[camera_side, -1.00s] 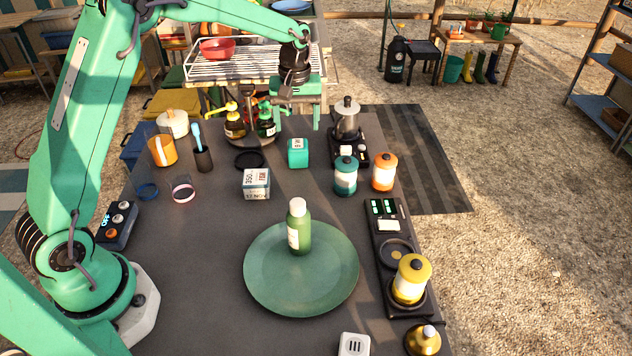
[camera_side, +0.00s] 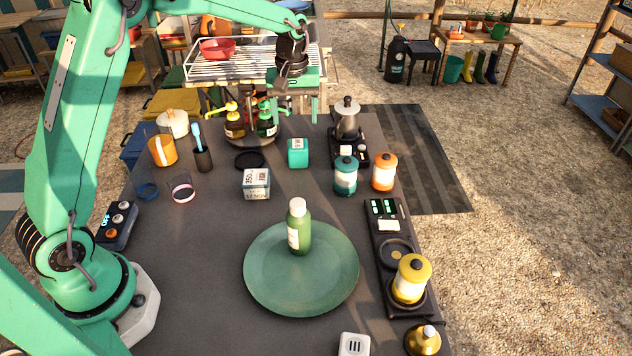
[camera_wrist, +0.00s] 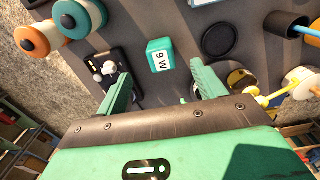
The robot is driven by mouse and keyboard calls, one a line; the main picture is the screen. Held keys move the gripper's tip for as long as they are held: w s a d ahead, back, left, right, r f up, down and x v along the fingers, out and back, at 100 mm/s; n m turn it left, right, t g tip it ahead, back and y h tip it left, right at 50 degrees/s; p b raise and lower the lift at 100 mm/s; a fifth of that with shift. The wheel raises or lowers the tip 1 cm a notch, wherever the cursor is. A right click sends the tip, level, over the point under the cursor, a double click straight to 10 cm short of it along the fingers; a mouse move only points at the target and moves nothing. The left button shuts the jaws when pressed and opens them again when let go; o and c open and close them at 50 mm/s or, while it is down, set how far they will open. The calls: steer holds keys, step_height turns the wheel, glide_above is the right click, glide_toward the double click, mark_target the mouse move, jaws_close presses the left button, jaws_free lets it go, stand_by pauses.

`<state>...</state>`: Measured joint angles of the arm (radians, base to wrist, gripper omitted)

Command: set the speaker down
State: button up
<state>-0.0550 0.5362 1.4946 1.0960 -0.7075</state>
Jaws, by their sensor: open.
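A small teal box (camera_side: 298,152) with a white label stands upright on the dark table, towards the back. In the wrist view the teal box (camera_wrist: 161,55) carries the marking "9 W"; I cannot tell for sure that it is the speaker. A pale block with slots (camera_side: 354,345) at the front edge could also be one. My gripper (camera_side: 299,112) is above and behind the teal box, apart from it. In the wrist view my gripper (camera_wrist: 160,76) is open and empty, its fingers spread to either side of the box's line.
A kettle (camera_side: 347,118), a teal jar (camera_side: 345,175) and an orange jar (camera_side: 383,172) stand right of the box. A labelled carton (camera_side: 256,184) and a black disc (camera_side: 249,159) lie left. A bottle (camera_side: 299,228) stands on a green plate (camera_side: 270,285) in front.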

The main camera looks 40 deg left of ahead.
steer(key=s+d+r+m+t, duration=0.1)
steer(key=s+r+m+t, duration=0.15)
steer(key=s+r, duration=0.55)
steer(key=s+d+r+m+t, duration=0.1)
steer(key=s+r+m, duration=0.35)
steer(key=s, duration=0.85)
steer(key=s+f+m+t, duration=0.1)
steer(key=s+t, duration=0.1)
steer(key=s, duration=0.6)
steer(key=shift+s+d+f+m, duration=0.2)
steer(key=shift+d+f+m, duration=0.2)
steer(key=shift+d, duration=0.05)
